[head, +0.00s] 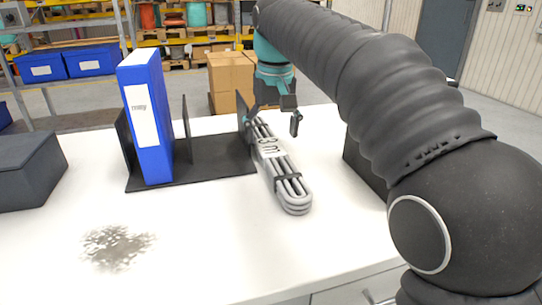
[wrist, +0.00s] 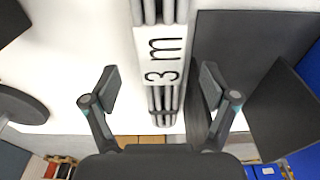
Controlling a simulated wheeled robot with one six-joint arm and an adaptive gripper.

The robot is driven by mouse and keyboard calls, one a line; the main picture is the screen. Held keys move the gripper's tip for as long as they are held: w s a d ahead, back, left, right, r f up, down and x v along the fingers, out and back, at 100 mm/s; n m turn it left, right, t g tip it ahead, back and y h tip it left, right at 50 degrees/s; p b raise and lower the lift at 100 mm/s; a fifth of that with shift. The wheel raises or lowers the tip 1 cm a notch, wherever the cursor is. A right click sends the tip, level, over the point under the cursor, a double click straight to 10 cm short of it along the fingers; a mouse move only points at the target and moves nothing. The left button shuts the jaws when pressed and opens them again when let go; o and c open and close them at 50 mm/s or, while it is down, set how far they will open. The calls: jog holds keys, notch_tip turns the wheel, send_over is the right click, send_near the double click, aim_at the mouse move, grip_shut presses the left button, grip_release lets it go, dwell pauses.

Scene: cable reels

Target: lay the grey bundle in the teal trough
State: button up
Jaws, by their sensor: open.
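The grey bundle (head: 290,190) is a long looped cable with dark ties and a white "3 m" label. It lies on the white table, just right of the black divider stand. My gripper (head: 273,122) is open over its far end. In the wrist view the bundle (wrist: 161,100) runs between the spread fingers of my gripper (wrist: 160,82), with a gap on each side. The fingers are not closed on it. No teal trough shows in either view.
A blue binder (head: 147,120) stands upright in the black divider stand (head: 210,171). A dark grey box (head: 28,172) is at the table's left edge. A black object (head: 364,168) is partly hidden behind my arm. A dark smudge (head: 115,246) marks the front left; the front middle is clear.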

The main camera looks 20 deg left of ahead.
aim_at(271, 146)
notch_tip(271, 146, down, 4)
jog(key=shift+w+a+b, duration=0.1)
jog(key=shift+a+b, duration=0.05)
jog(key=shift+b, duration=0.25)
grip_shut()
jog(key=shift+r, duration=0.15)
